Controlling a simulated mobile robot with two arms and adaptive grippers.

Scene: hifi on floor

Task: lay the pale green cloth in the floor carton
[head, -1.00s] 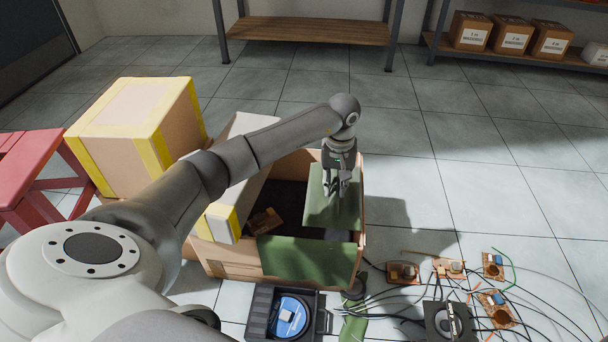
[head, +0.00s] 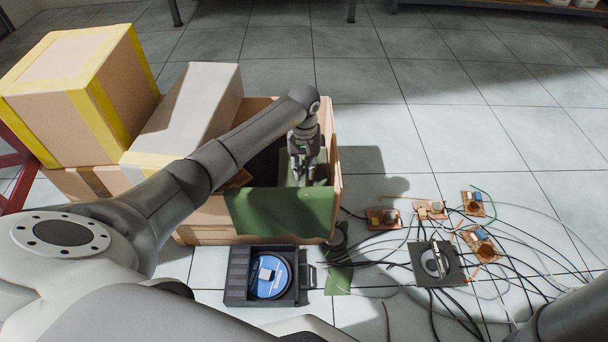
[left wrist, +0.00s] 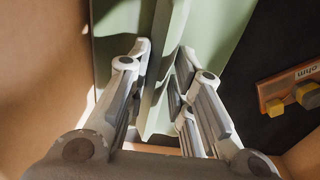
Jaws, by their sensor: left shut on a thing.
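The pale green cloth (left wrist: 217,40) is gripped at a raised fold between the fingers of my left gripper (left wrist: 160,95) in the left wrist view. In the head view my left gripper (head: 302,172) points down inside the open floor carton (head: 205,236), near its right wall, and is shut on the cloth. Part of the cloth shows beside the fingers (head: 320,178). Darker green material (head: 282,212) hangs over the carton's front wall; I cannot tell whether it is the same piece. My arm hides part of the carton's inside. My right gripper is out of view.
A brown piece with yellow blocks (left wrist: 290,90) lies in the carton. Taped boxes (head: 80,90) stand left. A black case with a blue disc (head: 268,276) is in front. Boards and wires (head: 430,235) spread to the right.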

